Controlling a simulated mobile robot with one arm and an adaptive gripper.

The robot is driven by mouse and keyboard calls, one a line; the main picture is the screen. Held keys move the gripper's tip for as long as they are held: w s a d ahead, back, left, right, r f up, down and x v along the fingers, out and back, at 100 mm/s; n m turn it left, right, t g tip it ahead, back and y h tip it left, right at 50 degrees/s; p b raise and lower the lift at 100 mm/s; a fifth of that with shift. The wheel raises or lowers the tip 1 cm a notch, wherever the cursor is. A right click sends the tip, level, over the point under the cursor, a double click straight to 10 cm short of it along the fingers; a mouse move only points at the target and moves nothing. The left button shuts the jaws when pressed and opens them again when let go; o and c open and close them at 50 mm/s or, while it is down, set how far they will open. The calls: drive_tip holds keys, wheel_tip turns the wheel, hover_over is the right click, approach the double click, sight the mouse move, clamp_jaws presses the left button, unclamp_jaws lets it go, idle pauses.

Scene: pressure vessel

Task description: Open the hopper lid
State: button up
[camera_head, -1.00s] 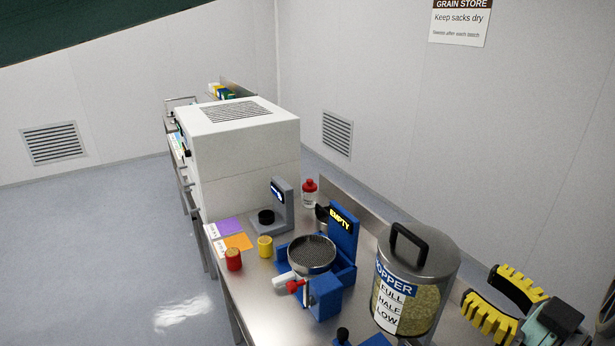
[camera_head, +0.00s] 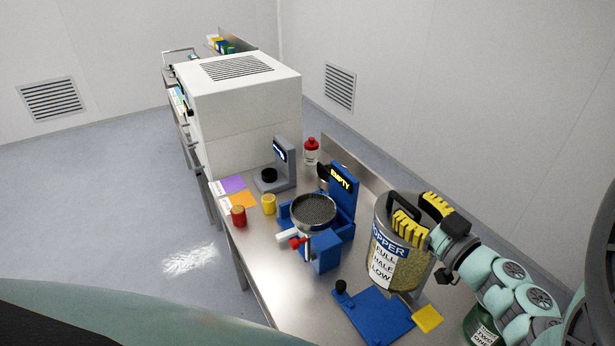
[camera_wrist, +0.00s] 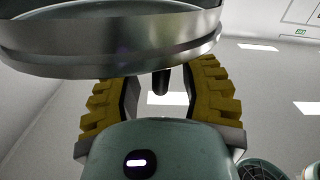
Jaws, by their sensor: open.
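The hopper (camera_head: 385,250) is a clear cylinder of grain with a label reading FULL, HALF, LOW, standing on the bench. Its round grey lid (camera_head: 384,207) is seated on top and carries a dark loop handle (camera_head: 396,199). My gripper (camera_head: 423,217) is open at the lid, its yellow ribbed fingers spread near the handle. In the wrist view the lid's metal rim (camera_wrist: 110,50) fills the top. The dark handle (camera_wrist: 161,80) shows between the two fingers (camera_wrist: 160,100), with gaps on both sides. Part of the lid is hidden behind the fingers in the head view.
A blue machine with a round sieve (camera_head: 313,210) and an EMPTY display stands left of the hopper. A blue plate (camera_head: 372,315) with a black knob lies in front, beside a yellow pad (camera_head: 428,318). A green container (camera_head: 483,330) is at lower right.

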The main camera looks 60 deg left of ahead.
sight(395, 195)
drive_tip(key=shift+a+p, duration=0.6)
drive_tip(key=shift+a, duration=1.15)
drive_tip(key=shift+c, duration=0.2)
drive_tip(key=shift+w, duration=0.1)
clamp_jaws()
